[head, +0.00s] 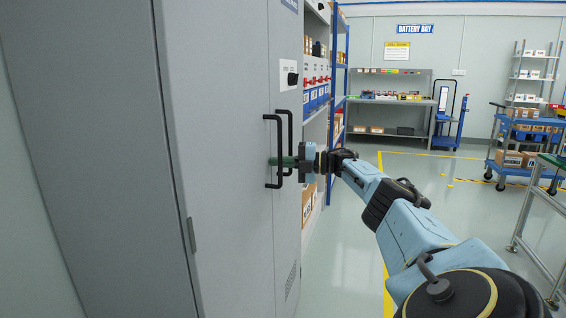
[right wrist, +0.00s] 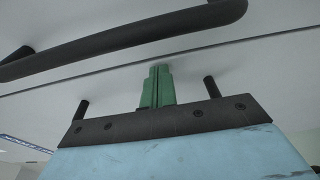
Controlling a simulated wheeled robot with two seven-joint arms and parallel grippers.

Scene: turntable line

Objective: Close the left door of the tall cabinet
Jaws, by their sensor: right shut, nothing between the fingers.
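The tall grey cabinet (head: 110,130) fills the left of the head view. Its left door (head: 225,120) looks flush, or nearly flush, with the narrow-looking right door (head: 287,215). Two black upright handles stand at the seam: the left door handle (head: 267,150) and the right door handle (head: 290,130). My right gripper (head: 280,161) is at handle height, its green fingers shut and empty. In the right wrist view the fingers (right wrist: 158,85) point at the door face beside the thin seam; one handle (right wrist: 130,40) lies across the seam. Contact cannot be told. My left gripper is out of view.
A stocked shelf (head: 340,100) stands just beyond the cabinet. A bench (head: 390,100) is at the back wall. A blue cart (head: 525,135) and a green-topped table (head: 550,160) are at the right. The floor (head: 440,200) between is clear.

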